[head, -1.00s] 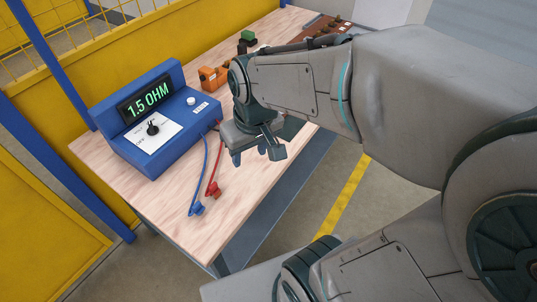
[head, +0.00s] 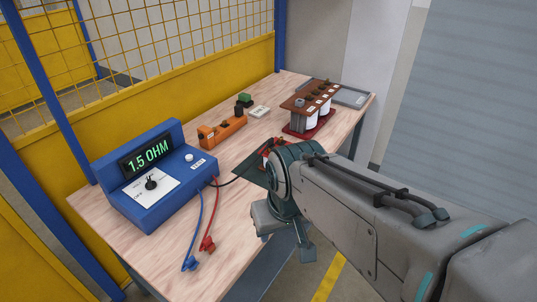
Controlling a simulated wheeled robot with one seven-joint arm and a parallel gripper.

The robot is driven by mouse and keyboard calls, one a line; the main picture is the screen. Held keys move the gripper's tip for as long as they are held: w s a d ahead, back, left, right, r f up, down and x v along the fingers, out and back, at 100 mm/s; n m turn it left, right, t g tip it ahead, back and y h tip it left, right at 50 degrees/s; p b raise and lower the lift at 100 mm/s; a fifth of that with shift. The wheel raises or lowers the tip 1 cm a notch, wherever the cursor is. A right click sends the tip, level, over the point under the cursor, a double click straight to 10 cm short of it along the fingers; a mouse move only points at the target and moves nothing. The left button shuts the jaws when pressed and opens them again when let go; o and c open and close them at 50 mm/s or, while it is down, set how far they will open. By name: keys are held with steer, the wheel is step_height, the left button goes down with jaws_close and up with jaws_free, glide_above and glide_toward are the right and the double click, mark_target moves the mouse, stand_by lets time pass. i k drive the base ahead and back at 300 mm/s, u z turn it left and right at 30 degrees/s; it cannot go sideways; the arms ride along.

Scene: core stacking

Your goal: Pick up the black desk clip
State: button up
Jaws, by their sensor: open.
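I cannot make out a black desk clip for certain. A small dark upright piece (head: 239,112) stands by the far end of the orange block, too small to identify. A dark flat mat (head: 249,174) lies mid-table, partly hidden behind my arm, with a black cable running to it. My gripper (head: 284,236) is open, pointing down at the table's front right edge. Its fingers are partly hidden by its own body, and I see nothing held.
A blue meter (head: 187,146) reading 1.5 OHM stands at left, with a red clip (head: 207,243) and a blue clip (head: 190,263) on leads. An orange block (head: 222,131), a green block (head: 245,99) and a brown-topped rack (head: 309,97) stand farther back. A grey tray (head: 352,97) lies at the far end.

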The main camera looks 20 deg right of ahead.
mark_target(271, 141)
steer(key=z, duration=0.45)
steer(key=k, duration=0.9)
steer(key=u, duration=0.1)
steer(key=i, duration=1.1)
steer(key=z, duration=0.2)
steer(key=k, duration=1)
steer(key=z, duration=1.1)
steer(key=i, duration=1.35)
steer(key=u, duration=1.05)
steer(key=i, duration=0.85)
steer(key=u, duration=0.95)
